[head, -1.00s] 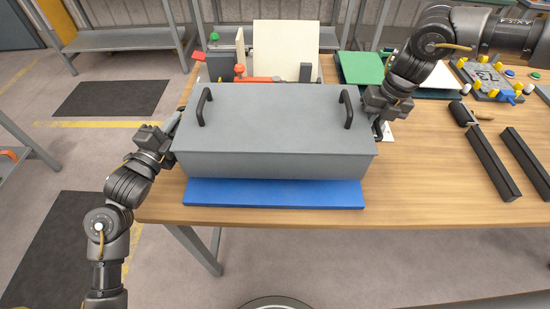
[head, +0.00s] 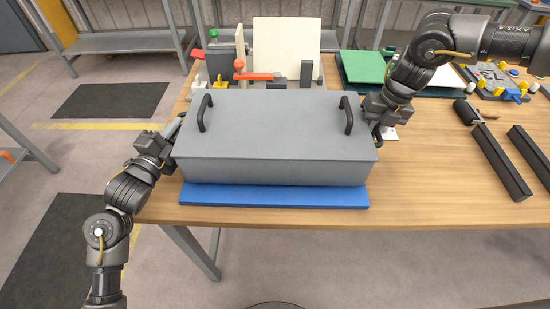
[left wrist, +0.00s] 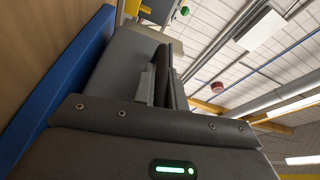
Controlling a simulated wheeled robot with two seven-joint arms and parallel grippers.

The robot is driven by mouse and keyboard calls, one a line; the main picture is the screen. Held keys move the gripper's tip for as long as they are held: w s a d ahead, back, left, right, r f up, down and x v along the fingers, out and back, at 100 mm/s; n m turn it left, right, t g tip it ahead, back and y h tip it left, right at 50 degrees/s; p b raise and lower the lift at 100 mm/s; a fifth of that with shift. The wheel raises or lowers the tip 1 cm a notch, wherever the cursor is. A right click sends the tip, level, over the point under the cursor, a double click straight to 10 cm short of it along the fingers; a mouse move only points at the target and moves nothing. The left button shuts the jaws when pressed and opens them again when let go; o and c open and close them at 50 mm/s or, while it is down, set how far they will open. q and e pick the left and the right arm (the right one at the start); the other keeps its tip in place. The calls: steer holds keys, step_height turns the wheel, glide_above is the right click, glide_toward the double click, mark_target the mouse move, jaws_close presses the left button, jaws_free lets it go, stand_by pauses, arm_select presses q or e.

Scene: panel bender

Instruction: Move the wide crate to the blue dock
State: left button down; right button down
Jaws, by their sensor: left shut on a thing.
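The wide crate (head: 270,130) is a long grey lidded box with two black handles on top. It lies level over the blue dock (head: 275,196), a flat blue board at the table's front edge. The dock's front strip shows below the crate; I cannot tell whether they touch. My left gripper (head: 174,134) is shut on the crate's left end, its fingertips mostly hidden. In the left wrist view the crate (left wrist: 110,70) rises past the fingers, beside the dock (left wrist: 60,85). My right gripper (head: 376,120) is at the black handle on the crate's right end; its fingers are hidden.
Behind the crate stand a cream panel (head: 287,48), a red-orange clamp (head: 258,76) and small fixtures. Green plates (head: 365,67) lie at the back right. Black bars (head: 500,163) and a dark cylinder (head: 465,112) lie on the right.

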arm_select(q)
steer(key=shift+f+b, duration=0.5)
steer(key=shift+f, duration=0.15)
arm_select(e)
steer(key=shift+f, duration=0.7)
arm_select(q)
steer(key=c, duration=1.4)
jaws_free()
steer(key=shift+r, duration=0.1)
steer(key=shift+c, duration=0.2)
arm_select(e)
steer(key=c, duration=1.5)
jaws_free()
steer(key=shift+s+r, duration=0.1)
steer(key=shift+r, duration=0.05)
steer(key=shift+o, duration=0.2)
arm_select(q)
steer(key=shift+s, duration=0.15)
steer(key=v, duration=0.7)
steer(key=shift+s+a, duration=0.2)
steer(key=shift+s, duration=0.15)
arm_select(e)
step_height(320, 180, up, 12)
steer(key=d, duration=0.2)
steer(key=shift+d, duration=0.1)
